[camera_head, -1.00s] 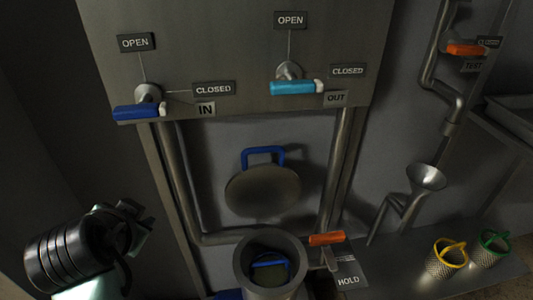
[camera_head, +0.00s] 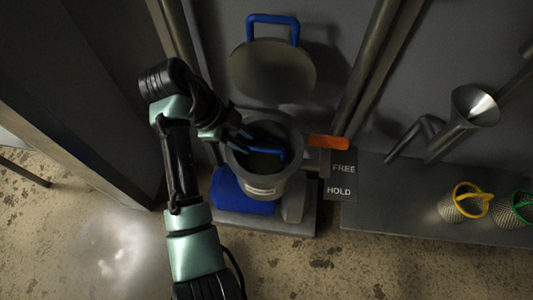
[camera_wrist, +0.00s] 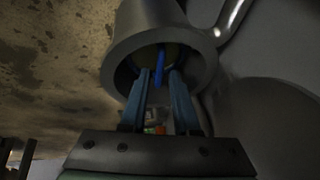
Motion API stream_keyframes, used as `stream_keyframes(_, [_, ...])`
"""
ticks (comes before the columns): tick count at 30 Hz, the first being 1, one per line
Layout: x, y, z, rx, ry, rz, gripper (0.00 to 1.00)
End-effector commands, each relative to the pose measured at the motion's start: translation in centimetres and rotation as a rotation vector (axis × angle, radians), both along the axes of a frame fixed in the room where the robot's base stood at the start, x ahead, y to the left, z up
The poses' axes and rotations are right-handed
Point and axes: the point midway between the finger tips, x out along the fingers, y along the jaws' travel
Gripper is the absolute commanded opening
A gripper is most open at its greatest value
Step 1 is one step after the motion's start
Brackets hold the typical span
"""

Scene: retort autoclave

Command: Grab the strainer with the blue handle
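The strainer's blue handle (camera_head: 266,154) shows inside the open mouth of a grey cylindrical vessel (camera_head: 287,185). The strainer's basket is mostly hidden in the dark interior. My gripper (camera_head: 245,138) is at the vessel's left rim in the head view. In the wrist view, the two fingers of my gripper (camera_wrist: 160,78) are apart and point at the vessel's mouth. The blue handle (camera_wrist: 159,66) shows upright in the gap between the fingertips, and I cannot tell its exact depth. Nothing is visibly gripped.
The round lid (camera_head: 272,74) with its blue handle stands raised behind the vessel. An orange lever (camera_head: 328,142) is beside the vessel's right rim. A funnel (camera_head: 475,107) and strainers with yellow (camera_head: 471,199) and green handles (camera_head: 521,205) are at the right. A blue pedal-like block (camera_head: 240,194) lies below.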

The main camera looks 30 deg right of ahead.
Motion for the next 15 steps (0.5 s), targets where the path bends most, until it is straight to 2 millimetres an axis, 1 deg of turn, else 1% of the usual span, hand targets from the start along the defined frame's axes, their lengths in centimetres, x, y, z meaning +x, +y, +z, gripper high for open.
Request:
stream_keyframes(1, [-0.1, -0.3, -0.8, -0.001, 0.001, 0.000, 0.30])
stream_keyframes(8, [-0.2, -1.0, -1.9, 0.000, 0.000, -0.001, 0.30])
stream_keyframes(11, [-0.4, -1.6, -2.9, 0.000, 0.000, 0.000, 0.30])
stream_keyframes(15, [-0.7, -2.7, -4.8, 0.001, 0.001, 0.000, 0.30])
